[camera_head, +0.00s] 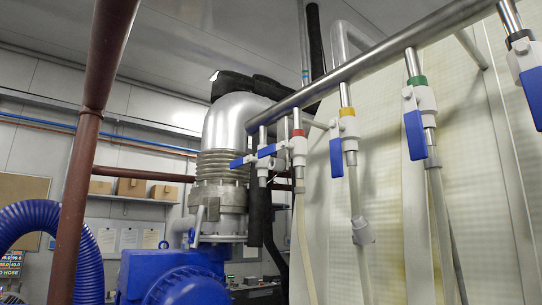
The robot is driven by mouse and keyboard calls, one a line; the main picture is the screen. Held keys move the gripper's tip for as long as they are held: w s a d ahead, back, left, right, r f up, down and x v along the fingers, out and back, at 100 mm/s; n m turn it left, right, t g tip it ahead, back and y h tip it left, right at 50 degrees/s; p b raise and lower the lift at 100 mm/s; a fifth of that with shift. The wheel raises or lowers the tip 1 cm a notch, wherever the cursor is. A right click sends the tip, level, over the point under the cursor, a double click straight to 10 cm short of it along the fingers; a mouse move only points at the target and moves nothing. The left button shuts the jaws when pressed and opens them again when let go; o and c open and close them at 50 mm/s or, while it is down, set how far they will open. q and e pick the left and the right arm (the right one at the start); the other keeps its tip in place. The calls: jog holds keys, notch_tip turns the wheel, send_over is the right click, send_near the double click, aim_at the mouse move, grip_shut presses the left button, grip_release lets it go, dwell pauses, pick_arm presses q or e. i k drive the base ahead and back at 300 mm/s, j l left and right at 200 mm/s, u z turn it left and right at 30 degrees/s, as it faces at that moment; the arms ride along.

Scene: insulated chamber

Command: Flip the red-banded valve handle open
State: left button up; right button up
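The red-banded valve (298,147) hangs under the sloping steel manifold pipe, near the middle of the camera_head view. It has a white body and a red band near its top. A blue handle (267,151) seems to belong to it and sticks out to the left, roughly level. A second blue handle (237,162) lies just left of it, on a neighbouring valve whose band I cannot make out. A clear hose runs down from the red-banded valve. Neither of my grippers is in view.
The yellow-banded valve (347,128), green-banded valve (420,96) and black-banded valve (520,50) hang to the right, their blue handles pointing down. The steel manifold pipe (385,52) crosses above. A brown-red pipe (82,150) stands at left, and a blue motor (175,278) sits below.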

aim_at(269, 150)
jog(key=i+j+u, duration=0.1)
jog(key=j, duration=0.35)
jog(key=i+j, duration=0.3)
jog(key=j, duration=0.15)
jog(key=i+j+u, duration=0.15)
jog(key=j, duration=0.25)
jog(key=i+j, duration=0.35)
jog(key=i+j+u, duration=0.15)
jog(key=j, duration=0.35)
jog(key=i, duration=0.1)
